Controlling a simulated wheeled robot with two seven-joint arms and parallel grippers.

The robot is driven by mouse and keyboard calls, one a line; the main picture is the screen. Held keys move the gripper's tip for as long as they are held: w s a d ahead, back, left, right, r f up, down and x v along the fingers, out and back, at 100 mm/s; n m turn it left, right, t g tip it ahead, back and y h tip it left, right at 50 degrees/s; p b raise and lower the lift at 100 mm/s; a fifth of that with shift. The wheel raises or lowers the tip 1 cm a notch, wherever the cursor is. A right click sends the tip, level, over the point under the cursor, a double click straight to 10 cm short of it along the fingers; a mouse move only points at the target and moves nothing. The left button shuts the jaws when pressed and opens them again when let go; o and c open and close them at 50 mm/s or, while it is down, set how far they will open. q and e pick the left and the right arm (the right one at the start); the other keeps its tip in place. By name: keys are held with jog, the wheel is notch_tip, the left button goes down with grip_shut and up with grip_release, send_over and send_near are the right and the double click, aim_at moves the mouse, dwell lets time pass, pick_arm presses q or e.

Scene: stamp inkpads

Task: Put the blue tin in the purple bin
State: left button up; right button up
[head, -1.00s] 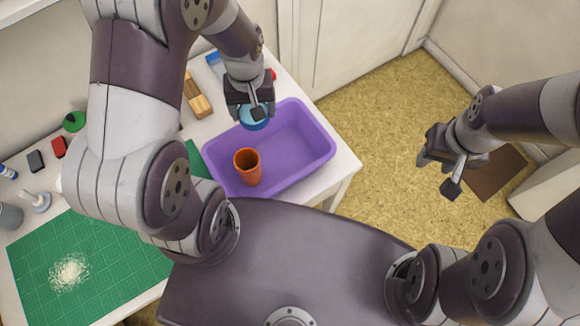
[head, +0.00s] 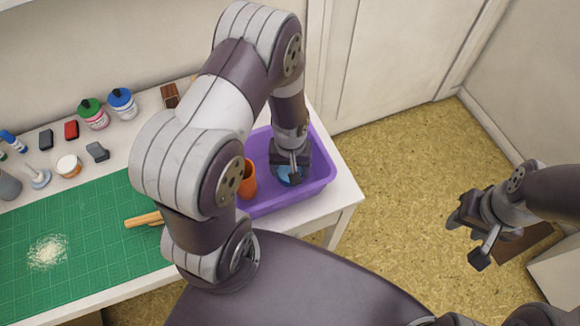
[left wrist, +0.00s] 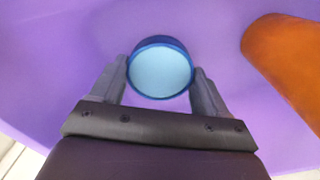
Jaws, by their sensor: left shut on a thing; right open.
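The blue tin (head: 289,178) is round with a pale blue top, and it is inside the purple bin (head: 320,176). My left gripper (head: 288,170) is lowered into the bin and shut on the tin. In the left wrist view the tin (left wrist: 160,70) sits between the two fingers (left wrist: 161,85), with purple bin surface (left wrist: 60,40) around it. I cannot tell whether the tin touches the bin floor. My right gripper (head: 468,237) is open and empty, over the floor at the right, away from the table.
A green mat (head: 90,240), a wooden-handled item (head: 143,219) and several bottles and small blocks occupy the table to the left.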

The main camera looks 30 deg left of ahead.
aim_at(290, 171)
pick_arm(q)
jog(key=o, duration=1.2)
jog(key=s+r+m, duration=0.1)
jog(key=r, duration=0.5)
jog(key=s+d+r+m+t, duration=0.1)
jog(key=s+r+m, duration=0.1)
jog(key=r, duration=0.4)
jog(key=s+d+r+m+p, duration=0.1)
jog(key=s+r, duration=0.1)
jog(key=r, duration=0.5)
jog(key=shift+m, duration=0.3)
jog(key=shift+f, duration=0.1)
